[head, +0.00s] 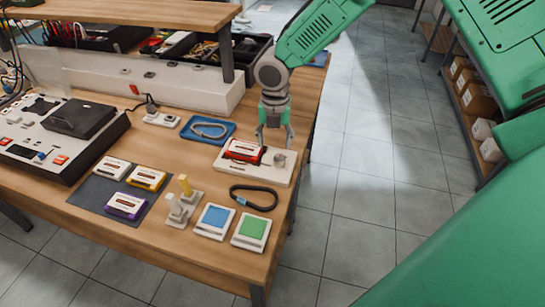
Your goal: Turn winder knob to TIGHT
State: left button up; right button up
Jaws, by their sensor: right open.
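The winder is a pale flat base (229,166) near the right edge of the wooden table. A red cassette-like piece (243,151) sits on it. A small grey round knob (280,160) stands on the right part of the base. Any TIGHT marking is too small to read. My right gripper (274,140) points down just above the winder, between the red piece and the knob, with its fingers open. I cannot tell whether a finger touches the knob. My left gripper is not in the picture.
A blue tray (188,129) with a looped strap lies behind the winder. A dark cord loop (254,197), a blue-topped block (214,221) and a green-topped block (251,231) lie in front. A dark mat (88,197) holds several cassettes. The table's right edge is close.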

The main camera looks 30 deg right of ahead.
aim_at(281, 157)
jog(key=d+f, duration=0.1)
jog(key=f, duration=0.1)
jog(key=d+f, duration=0.2)
jog(key=f, duration=0.1)
jog(key=d+f, duration=0.1)
jog(key=f, duration=0.1)
jog(key=shift+w+d+f, duration=0.15)
jog(key=shift+w+f, duration=0.15)
jog(key=shift+f, duration=0.1)
jog(key=shift+s+f, duration=0.1)
jog(key=shift+f, duration=0.2)
jog(key=a, duration=0.3)
jog(key=shift+a+r, duration=0.1)
jog(key=shift+a, duration=0.2)
jog(key=shift+c, duration=0.8)
jog(key=shift+d, duration=0.25)
jog(key=c, duration=0.7)
jog(key=shift+d, duration=0.9)
jog(key=shift+c, duration=1.4)
jog(key=shift+d+f, duration=0.2)
jog(key=shift+f, duration=0.15)
jog(key=shift+a, duration=0.6)
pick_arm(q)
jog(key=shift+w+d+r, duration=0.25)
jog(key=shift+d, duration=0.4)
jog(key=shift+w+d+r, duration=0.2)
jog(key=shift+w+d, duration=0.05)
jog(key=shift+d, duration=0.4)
pick_arm(e)
jog(key=shift+d, duration=0.2)
